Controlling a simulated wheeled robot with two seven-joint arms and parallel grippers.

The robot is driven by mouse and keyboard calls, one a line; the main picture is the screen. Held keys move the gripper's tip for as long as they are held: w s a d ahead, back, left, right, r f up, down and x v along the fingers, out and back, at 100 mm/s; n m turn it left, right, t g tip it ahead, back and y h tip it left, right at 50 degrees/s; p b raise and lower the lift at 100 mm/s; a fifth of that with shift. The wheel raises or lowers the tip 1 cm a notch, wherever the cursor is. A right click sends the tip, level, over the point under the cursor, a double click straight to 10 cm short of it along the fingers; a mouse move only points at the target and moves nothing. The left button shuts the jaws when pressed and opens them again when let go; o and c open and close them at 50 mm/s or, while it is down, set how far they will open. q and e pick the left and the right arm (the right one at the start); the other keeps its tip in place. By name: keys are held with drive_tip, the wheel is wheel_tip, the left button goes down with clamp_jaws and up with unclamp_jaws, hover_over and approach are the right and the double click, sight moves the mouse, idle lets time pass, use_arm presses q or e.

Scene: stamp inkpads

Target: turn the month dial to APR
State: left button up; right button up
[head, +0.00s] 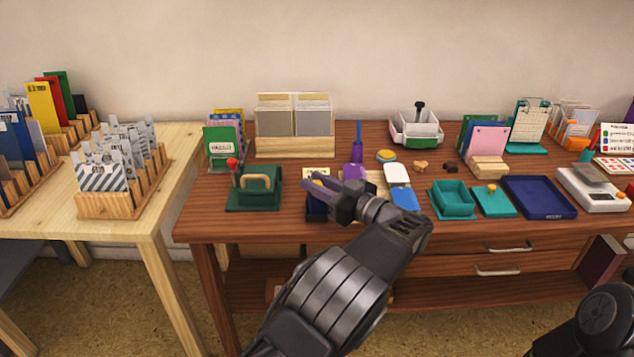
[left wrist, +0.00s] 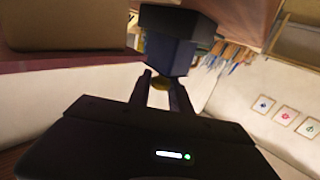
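The dark blue stamping device (head: 316,208) stands near the front edge of the brown desk, mostly hidden behind my left gripper (head: 312,183). A pale label plate (head: 316,171) shows at its top, its text too small to read. In the left wrist view a dark blue block (left wrist: 168,52) shows, with a small gold knob (left wrist: 160,84), likely the dial, beneath it. My left gripper's fingertips (left wrist: 160,82) lie on either side of this knob. I cannot tell whether they press on it. The dial's month is not readable. My right gripper is out of view.
A green press (head: 254,194) with a red-knobbed lever stands just left of the device. A purple bottle (head: 357,150), a blue and white item (head: 401,188) and teal trays (head: 453,197) are nearby. A wooden card rack (head: 110,204) stands on the left table.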

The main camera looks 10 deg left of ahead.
use_arm(q)
drive_tip(key=o, duration=0.3)
drive_tip(key=shift+o, duration=0.2)
drive_tip(key=shift+d, duration=0.1)
drive_tip(key=shift+p+v, duration=0.5)
drive_tip(key=shift+v, duration=3.3)
